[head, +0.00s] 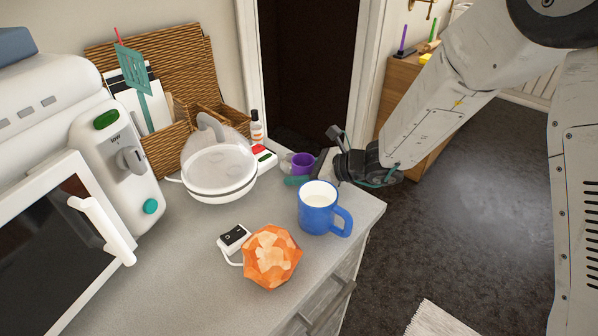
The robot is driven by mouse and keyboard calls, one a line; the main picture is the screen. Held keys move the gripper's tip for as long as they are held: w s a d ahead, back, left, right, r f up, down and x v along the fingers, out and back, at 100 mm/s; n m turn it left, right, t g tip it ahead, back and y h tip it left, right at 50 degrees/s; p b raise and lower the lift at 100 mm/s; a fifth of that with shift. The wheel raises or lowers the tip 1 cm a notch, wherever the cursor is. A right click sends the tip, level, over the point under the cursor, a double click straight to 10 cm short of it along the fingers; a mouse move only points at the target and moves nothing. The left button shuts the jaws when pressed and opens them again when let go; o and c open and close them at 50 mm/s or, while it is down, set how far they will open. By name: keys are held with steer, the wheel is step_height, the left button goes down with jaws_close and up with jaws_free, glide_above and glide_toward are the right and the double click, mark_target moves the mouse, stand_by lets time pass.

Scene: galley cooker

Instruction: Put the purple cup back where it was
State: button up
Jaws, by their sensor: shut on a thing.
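The purple cup (302,160) is upright near the back right of the counter, behind the blue mug. My gripper (322,158) reaches in from the right and is shut on the cup at its right side. The dark fingers hide that side of the cup and any handle there. A grey-green piece (297,181) shows just under the cup's front. I cannot tell what it is, or whether the cup rests on the counter or is held slightly above it.
A glass-lidded white pot (218,180) and a red-and-white box (263,157) are to the left. An orange faceted lamp (271,258) stands in front. The counter (180,270) is clear at front left.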

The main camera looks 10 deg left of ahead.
steer(key=o, duration=1)
